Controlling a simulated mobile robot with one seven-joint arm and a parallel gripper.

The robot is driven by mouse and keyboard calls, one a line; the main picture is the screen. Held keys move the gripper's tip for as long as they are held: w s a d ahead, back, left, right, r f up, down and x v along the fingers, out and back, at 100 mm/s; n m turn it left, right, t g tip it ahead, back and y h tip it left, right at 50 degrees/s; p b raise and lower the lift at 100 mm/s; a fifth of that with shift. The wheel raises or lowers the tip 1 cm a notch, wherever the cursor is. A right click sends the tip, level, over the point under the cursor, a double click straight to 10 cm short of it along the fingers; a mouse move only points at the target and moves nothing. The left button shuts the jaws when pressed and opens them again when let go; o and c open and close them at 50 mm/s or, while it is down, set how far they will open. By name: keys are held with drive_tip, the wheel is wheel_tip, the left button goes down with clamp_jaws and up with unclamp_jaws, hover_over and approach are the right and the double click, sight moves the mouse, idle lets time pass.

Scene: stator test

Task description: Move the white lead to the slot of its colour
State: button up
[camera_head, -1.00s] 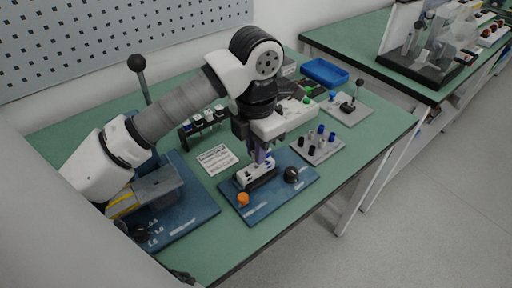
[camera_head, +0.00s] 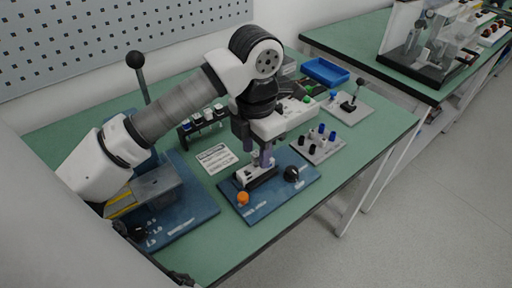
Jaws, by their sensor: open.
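My gripper (camera_head: 257,156) points down over the blue test fixture (camera_head: 305,189). Its fingers are apart and hang just over or at the dark slotted block (camera_head: 262,179), which has white parts on top. The fingers hide part of that block, and I cannot tell whether they touch it. I cannot make out the white lead or the colours of the slots. A dark rack (camera_head: 187,139) behind the gripper, to its left, holds several small pieces with pale and coloured tops.
The fixture has an orange knob (camera_head: 243,198) and a black knob (camera_head: 292,174). A plate with blue, black and grey posts (camera_head: 318,145) stands to the right. A lever press (camera_head: 155,185) is at left, a blue tray (camera_head: 325,72) at the back. The green front edge is clear.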

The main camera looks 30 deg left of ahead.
wheel_tip(320, 180, up, 14)
drive_tip(key=shift+f, duration=0.15)
drive_tip(key=shift+c, duration=0.2)
idle(1.8)
